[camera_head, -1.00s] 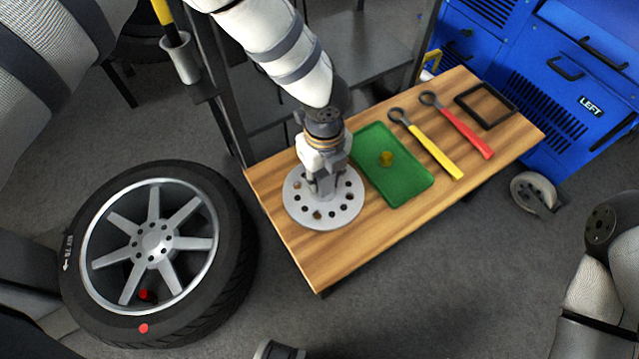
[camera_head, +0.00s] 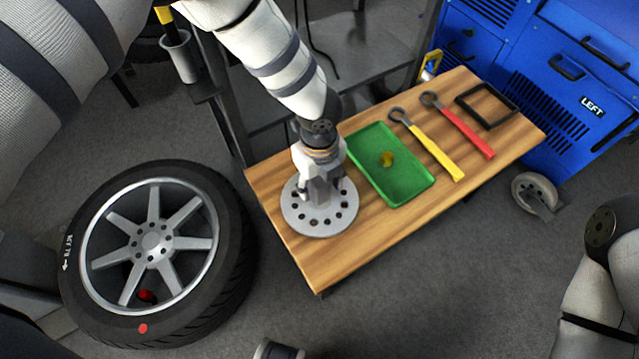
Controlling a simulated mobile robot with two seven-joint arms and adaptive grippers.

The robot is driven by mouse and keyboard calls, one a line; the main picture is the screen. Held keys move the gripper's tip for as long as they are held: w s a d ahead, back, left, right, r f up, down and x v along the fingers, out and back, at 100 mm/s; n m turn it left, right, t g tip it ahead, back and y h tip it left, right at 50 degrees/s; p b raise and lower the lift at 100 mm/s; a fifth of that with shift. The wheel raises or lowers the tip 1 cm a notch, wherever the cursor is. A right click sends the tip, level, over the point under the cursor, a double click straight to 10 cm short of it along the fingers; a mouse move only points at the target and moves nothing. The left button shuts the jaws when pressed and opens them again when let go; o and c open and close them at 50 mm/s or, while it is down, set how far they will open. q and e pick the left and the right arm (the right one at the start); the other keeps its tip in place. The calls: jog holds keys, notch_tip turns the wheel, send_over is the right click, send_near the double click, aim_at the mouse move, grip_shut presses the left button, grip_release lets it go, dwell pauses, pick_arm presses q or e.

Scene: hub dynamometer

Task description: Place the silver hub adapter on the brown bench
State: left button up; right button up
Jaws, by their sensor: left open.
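The silver hub adapter (camera_head: 318,226), a round disc with a ring of holes, lies flat on the brown bench (camera_head: 400,225) near its left end. My left gripper (camera_head: 320,194) is right above the disc's centre, pointing down, with its fingers open around the raised middle part. The gripper hides that middle part and the disc's far side. Whether the fingers still touch it cannot be told. My right arm shows at the right edge, but its gripper is out of the picture.
A green tray (camera_head: 412,185) with a small yellow piece is just right of the adapter. Yellow-handled (camera_head: 440,158) and red-handled (camera_head: 468,135) tools and a black frame (camera_head: 486,105) lie farther right.

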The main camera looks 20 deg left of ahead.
pick_arm(q)
notch_tip(320, 180, up, 11)
jog(key=shift+f+p, duration=0.2)
jog(key=shift+p, duration=0.6)
jog(key=s+a+f+n+g+h, duration=0.15)
jog(key=s+f+n, duration=0.35)
jog(key=s, duration=0.7)
jog(key=s+f+n+g, duration=0.25)
jog(key=s+n, duration=0.45)
jog(key=s, duration=0.5)
jog(key=s+f+n+g+h, duration=0.1)
jog(key=s+f+n, duration=0.4)
jog(key=s, duration=0.6)
jog(key=s+a+r+n+y, duration=0.3)
jog(key=s+a+n, duration=0.55)
jog(key=s, duration=0.25)
jog(key=w+r+t+p, duration=0.3)
jog(key=w+r+p, duration=0.7)
jog(key=r, duration=0.1)
jog(key=shift+d+r, duration=0.15)
jog(key=shift+r, duration=0.25)
pick_arm(e)
jog(key=w+r+t, duration=0.4)
jog(key=w+r, duration=0.7)
jog(key=r, duration=0.2)
pick_arm(q)
jog(key=shift+n+h, duration=0.25)
